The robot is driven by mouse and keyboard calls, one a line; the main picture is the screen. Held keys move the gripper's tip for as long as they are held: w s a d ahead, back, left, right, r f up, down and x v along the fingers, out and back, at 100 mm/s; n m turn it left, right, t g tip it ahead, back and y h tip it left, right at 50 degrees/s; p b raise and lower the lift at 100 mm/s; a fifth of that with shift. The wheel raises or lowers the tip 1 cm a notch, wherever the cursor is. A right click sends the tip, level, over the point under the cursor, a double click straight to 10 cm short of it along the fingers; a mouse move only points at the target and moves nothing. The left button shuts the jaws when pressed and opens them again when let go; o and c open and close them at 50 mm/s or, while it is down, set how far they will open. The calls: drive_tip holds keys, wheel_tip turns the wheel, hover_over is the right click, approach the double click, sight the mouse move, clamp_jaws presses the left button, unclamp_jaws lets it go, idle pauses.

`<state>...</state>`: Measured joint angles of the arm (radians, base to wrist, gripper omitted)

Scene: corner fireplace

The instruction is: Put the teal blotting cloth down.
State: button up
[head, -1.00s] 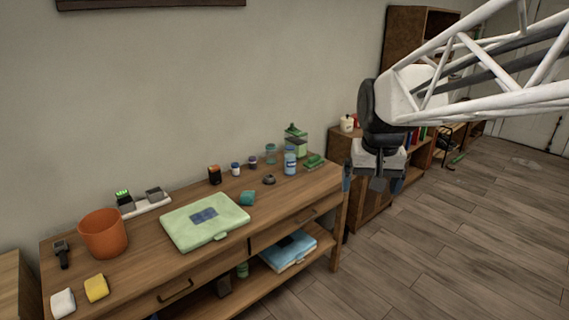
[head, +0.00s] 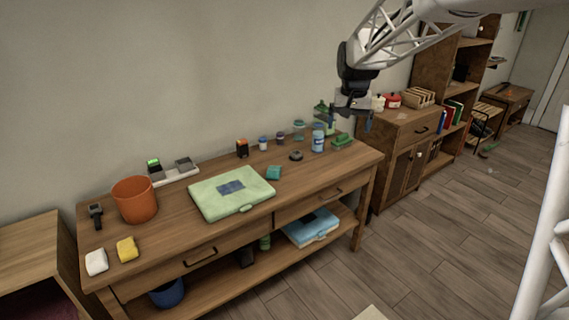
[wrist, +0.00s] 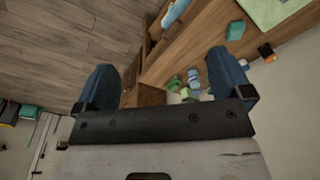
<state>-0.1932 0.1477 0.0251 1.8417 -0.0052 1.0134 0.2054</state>
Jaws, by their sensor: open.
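The teal blotting cloth (head: 273,173) appears to be the small teal piece lying on the wooden workbench (head: 330,184), just right of the pale green case. It also shows in the wrist view (wrist: 236,30), near the upper right. My gripper (head: 352,118) is in the air above the bench's right end, up and to the right of the cloth and apart from it. In the wrist view its two blue fingers (wrist: 163,82) stand wide apart with nothing held between them.
A pale green case (head: 210,206), an orange pot (head: 135,205) and a blue bottle (head: 318,140) stand on the bench. Small jars stand behind the cloth. A wooden cabinet (head: 408,128) is to the right. Bare bench top lies in front of the cloth.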

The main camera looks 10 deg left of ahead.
drive_tip(key=w+a+f, duration=0.5)
drive_tip(key=w+a, duration=0.2)
drive_tip(key=w, duration=0.4)
drive_tip(key=g, duration=0.1)
approach(274, 168)
drive_tip(key=shift+d+f, duration=0.35)
drive_tip(key=shift+f, duration=0.05)
drive_tip(key=shift+w+a+f, duration=0.2)
drive_tip(key=shift+a+f, duration=0.15)
drive_tip(key=shift+f, duration=0.15)
drive_tip(key=shift+f, duration=1.25)
drive_tip(key=shift+f, duration=2.6)
